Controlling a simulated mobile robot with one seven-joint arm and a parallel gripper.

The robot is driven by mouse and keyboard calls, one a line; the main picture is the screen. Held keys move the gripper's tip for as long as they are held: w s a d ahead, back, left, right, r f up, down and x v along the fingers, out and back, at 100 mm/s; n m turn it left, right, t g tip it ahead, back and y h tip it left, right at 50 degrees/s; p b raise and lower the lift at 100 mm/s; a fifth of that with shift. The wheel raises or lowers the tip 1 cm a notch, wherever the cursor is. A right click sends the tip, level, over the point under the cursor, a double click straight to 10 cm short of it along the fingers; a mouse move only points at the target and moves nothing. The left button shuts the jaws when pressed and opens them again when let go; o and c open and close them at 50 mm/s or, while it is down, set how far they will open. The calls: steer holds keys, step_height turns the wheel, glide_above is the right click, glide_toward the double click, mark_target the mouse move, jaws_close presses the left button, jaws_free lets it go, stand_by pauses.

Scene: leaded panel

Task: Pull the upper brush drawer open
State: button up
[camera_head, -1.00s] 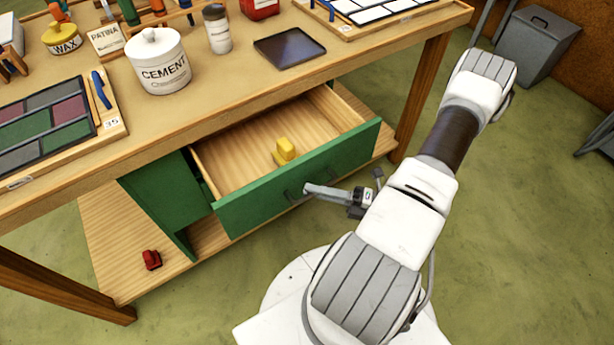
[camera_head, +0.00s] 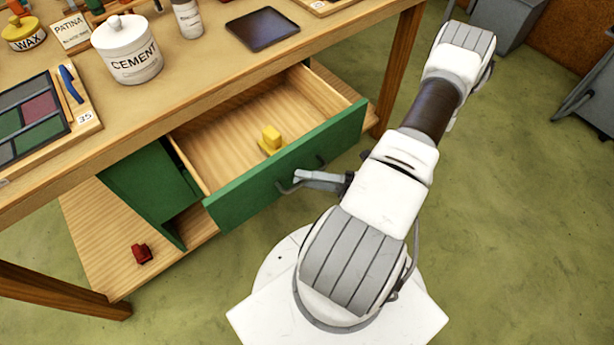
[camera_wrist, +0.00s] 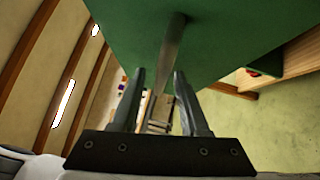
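The green-fronted drawer (camera_head: 290,165) under the workbench is pulled well out. Its wooden inside shows, with a yellow object (camera_head: 271,138) in it. Its dark bar handle (camera_head: 284,187) is on the front face; it also shows as a grey bar in the wrist view (camera_wrist: 172,45). My gripper (camera_head: 302,176) is at the handle, in front of the drawer. In the wrist view my gripper's two fingers (camera_wrist: 160,85) stand apart with the bar between them, nearer the right finger. I cannot tell whether a finger touches it.
The workbench top (camera_head: 200,85) carries a cement jar (camera_head: 128,55), a dark tray (camera_head: 262,29) and a tile panel (camera_head: 35,118). A red object (camera_head: 141,253) lies on the low shelf (camera_head: 100,240). Clear green floor lies right of my arm; a grey bin (camera_head: 505,22) stands behind.

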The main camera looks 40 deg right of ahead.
stand_by(0.3)
steer(key=v, duration=1.7)
steer(key=shift+s+d, duration=0.15)
steer(key=shift+s, duration=0.05)
